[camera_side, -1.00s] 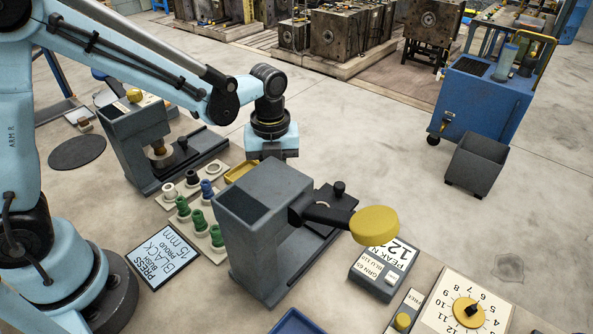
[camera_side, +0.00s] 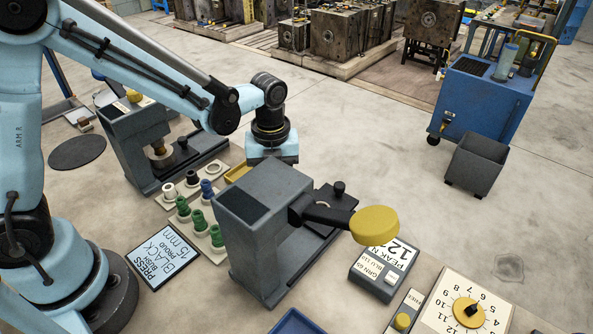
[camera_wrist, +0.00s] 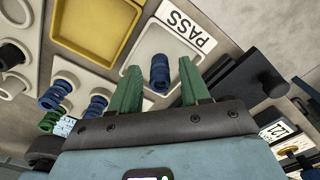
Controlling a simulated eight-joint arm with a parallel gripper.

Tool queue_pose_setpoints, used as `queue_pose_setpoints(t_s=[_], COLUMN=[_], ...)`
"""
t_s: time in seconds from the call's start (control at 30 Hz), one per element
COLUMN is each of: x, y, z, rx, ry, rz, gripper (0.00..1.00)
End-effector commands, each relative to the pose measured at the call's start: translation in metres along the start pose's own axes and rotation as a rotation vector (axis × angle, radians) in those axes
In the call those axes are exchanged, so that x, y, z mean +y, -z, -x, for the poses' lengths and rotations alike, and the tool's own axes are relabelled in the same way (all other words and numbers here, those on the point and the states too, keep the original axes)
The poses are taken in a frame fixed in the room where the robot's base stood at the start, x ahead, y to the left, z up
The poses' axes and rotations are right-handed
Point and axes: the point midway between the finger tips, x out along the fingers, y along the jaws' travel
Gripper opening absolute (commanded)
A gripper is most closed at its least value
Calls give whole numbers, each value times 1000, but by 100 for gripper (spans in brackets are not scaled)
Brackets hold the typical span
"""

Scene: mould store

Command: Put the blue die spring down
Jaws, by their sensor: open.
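In the wrist view, a blue die spring (camera_wrist: 160,74) stands in the pale tray (camera_wrist: 146,58) marked PASS. My gripper (camera_wrist: 160,66) has its two green fingers spread, one on either side of the spring, with a visible gap on each side. In the side view, my wrist (camera_side: 272,150) is low behind the near grey press. That press hides the fingers, the PASS tray and this spring there.
A yellow tray (camera_wrist: 95,28) lies left of the PASS tray.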

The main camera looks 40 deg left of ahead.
Motion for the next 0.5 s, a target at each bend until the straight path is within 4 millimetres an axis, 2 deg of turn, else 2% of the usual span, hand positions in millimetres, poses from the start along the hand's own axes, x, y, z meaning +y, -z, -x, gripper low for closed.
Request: queue_pose_setpoints(t_s=[0.17, 0.5], x=[0, 0], y=[0, 0], z=[11, 67], rx=[0, 0], ry=[0, 0], rz=[0, 0], gripper=[46, 46])
